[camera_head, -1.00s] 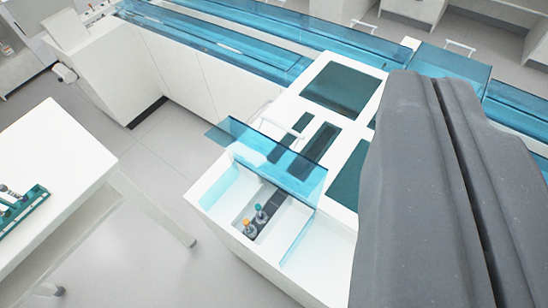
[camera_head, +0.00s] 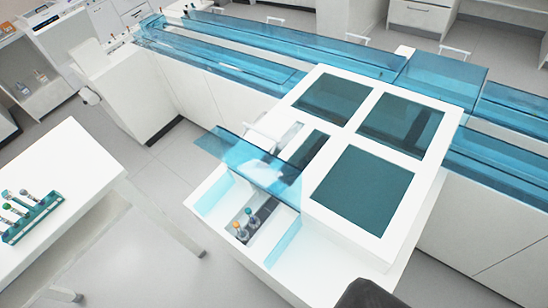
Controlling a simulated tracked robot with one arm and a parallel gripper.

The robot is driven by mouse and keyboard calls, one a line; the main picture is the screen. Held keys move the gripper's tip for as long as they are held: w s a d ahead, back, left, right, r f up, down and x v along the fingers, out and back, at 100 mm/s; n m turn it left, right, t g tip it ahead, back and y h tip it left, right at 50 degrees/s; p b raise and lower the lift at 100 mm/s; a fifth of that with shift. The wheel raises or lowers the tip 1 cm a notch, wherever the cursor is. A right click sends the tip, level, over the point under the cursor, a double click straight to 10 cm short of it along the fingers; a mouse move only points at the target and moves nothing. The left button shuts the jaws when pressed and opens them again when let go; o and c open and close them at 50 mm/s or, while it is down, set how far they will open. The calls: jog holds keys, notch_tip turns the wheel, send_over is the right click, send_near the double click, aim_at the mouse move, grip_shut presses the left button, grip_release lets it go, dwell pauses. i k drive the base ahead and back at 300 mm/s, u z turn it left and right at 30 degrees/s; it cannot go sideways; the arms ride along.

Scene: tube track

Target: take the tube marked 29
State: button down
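Two capped tubes stand in the open bay of the white machine: one with an orange cap (camera_head: 240,232) and one with a teal cap (camera_head: 253,220). Several more tubes (camera_head: 15,207) stand in a green rack (camera_head: 34,219) on the white table at the left. All are too small for any number to be read, so I cannot tell which is marked 29. A dark grey part of my arm shows at the bottom right edge. My gripper's fingers are not in view.
The white machine (camera_head: 400,262) has dark panels on top and a raised blue clear cover (camera_head: 250,165) over its bay. A blue-covered track (camera_head: 300,42) runs behind it. The white table (camera_head: 70,165) stands at the left. Grey floor (camera_head: 170,190) lies open between table and machine.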

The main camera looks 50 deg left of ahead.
aim_at(235, 224)
jog(key=z, duration=0.15)
jog(key=k, duration=2.35)
jog(key=u, duration=0.8)
jog(key=i, duration=1)
jog(key=z, duration=0.1)
